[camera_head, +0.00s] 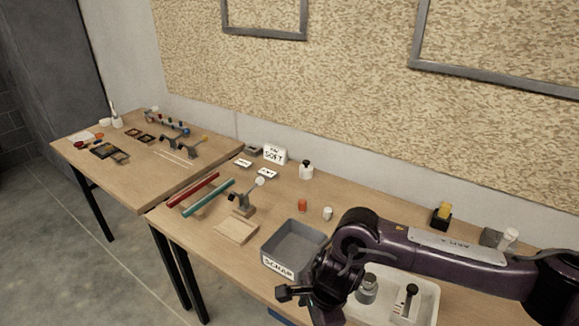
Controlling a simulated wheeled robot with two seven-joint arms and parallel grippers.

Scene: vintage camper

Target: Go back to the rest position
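My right arm comes in from the right, purple and dark, and reaches over the right part of the near table (180,233). Its gripper (291,294) is at the lower middle, by the front edge of the table and in front of the grey bin (290,241) labelled SCRAP. The fingers are small and dark, and I cannot tell whether they are open or shut. I see nothing clearly held. My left arm and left gripper are not in view.
A white tray (428,303) with metal pieces lies partly behind my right arm. Red (194,193) and teal (208,198) bars, a small stand (243,203) and a wooden block (236,231) lie left of the bin. A second table (130,180) holds small parts. Floor (60,270) is clear at left.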

